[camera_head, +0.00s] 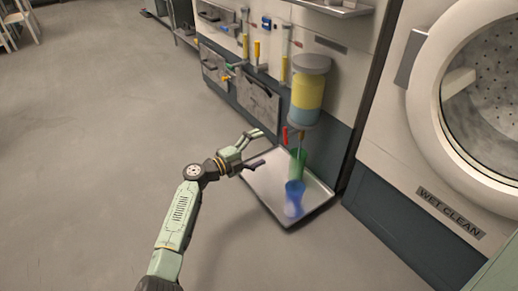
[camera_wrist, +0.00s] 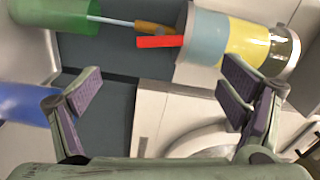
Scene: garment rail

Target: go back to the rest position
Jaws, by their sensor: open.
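My gripper (camera_head: 261,148) is at the end of my pale green arm, left of and above the metal tray in the head view.
The metal tray (camera_head: 262,185) holds a green cup (camera_head: 298,164) and a blue cup (camera_head: 294,190). A yellow and blue cylinder (camera_head: 309,90) hangs above it. A machine with a round door (camera_head: 452,80) stands right. Open floor (camera_head: 90,140) lies left.

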